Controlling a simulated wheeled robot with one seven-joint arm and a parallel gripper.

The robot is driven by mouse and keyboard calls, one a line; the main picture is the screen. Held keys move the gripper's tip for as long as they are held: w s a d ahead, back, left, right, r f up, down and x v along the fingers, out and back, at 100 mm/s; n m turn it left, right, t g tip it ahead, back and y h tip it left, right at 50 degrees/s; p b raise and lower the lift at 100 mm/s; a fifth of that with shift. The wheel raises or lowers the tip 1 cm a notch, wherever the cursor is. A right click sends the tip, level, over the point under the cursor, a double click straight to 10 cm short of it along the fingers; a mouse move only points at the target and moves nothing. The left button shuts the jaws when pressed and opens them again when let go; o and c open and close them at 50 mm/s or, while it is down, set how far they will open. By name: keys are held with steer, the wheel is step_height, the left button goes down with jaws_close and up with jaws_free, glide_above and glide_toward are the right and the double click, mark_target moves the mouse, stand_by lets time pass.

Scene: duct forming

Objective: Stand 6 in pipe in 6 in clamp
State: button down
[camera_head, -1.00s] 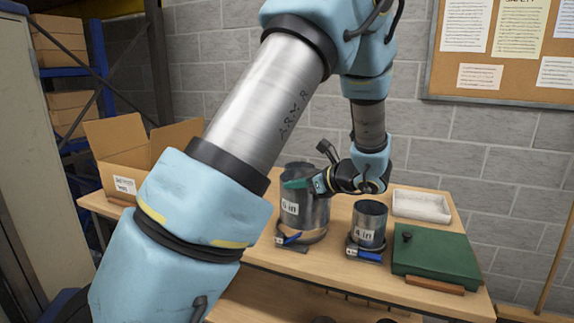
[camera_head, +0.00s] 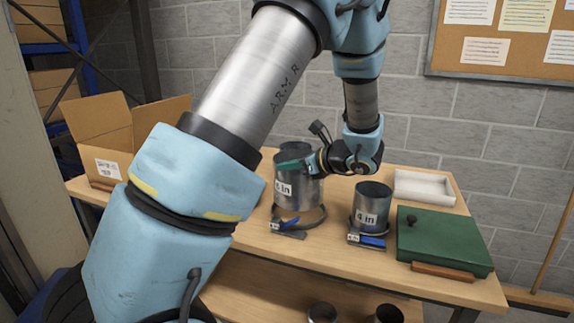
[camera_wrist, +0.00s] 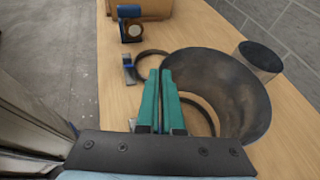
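The 6 in pipe (camera_head: 298,192), a wide grey metal tube with a partly covered white label, is upright or nearly so in the head view. My gripper (camera_head: 290,165) is at its rim. In the wrist view its teal fingers (camera_wrist: 160,78) are close together across the pipe's wall (camera_wrist: 225,85). The 6 in clamp (camera_head: 318,222), a dark ring with a blue handle, lies on the table below the pipe. The pipe's lower edge appears above the ring and apart from it.
A 4 in pipe (camera_head: 371,205) stands in its own clamp to the right. A white tray (camera_head: 424,187) and green case (camera_head: 440,240) lie beyond. An open carton (camera_head: 105,140) is at the left. A blue and black item (camera_wrist: 130,26) shows near it in the wrist view.

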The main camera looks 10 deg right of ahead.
mark_target(290, 184)
steer(key=shift+f+b, duration=1.7)
steer(key=shift+f, duration=1)
steer(key=c, duration=1)
jaws_free()
steer(key=shift+s, duration=0.1)
steer(key=b+v, duration=0.2)
steer(key=v, duration=0.8)
steer(key=shift+s+d+r, duration=0.15)
steer(key=shift+s+d, duration=0.05)
steer(key=shift+s, duration=0.05)
